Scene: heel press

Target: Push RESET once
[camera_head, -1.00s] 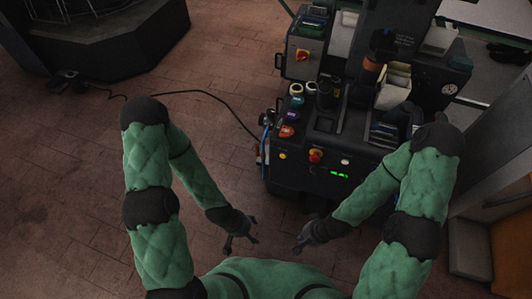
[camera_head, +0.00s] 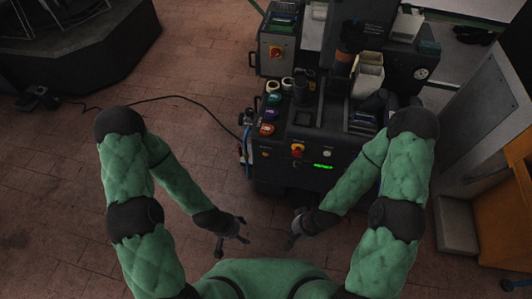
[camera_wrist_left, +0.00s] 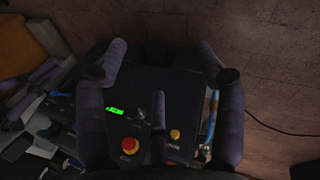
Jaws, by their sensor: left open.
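The black machine's front panel (camera_head: 280,166) carries a small orange-yellow button (camera_head: 265,154) at its left. A red emergency-stop-like button on a yellow base (camera_head: 297,149) and a lit green display (camera_head: 323,166) are to its right. The panel lettering is too small to read, so I cannot tell which button is RESET. My left gripper (camera_head: 232,240) is open and empty, in front of the panel and apart from it. In the left wrist view its fingers (camera_wrist_left: 165,65) frame the panel, with the yellow button (camera_wrist_left: 175,134) and red button (camera_wrist_left: 130,145) visible. My right gripper (camera_head: 296,235) is also apart from the panel.
Coloured rolls or knobs (camera_head: 270,113) line the machine's left side. A hose and black cable (camera_head: 190,100) run off left across the brick floor. A dark platform (camera_head: 90,50) stands at upper left. A grey cabinet (camera_head: 480,110) stands at right.

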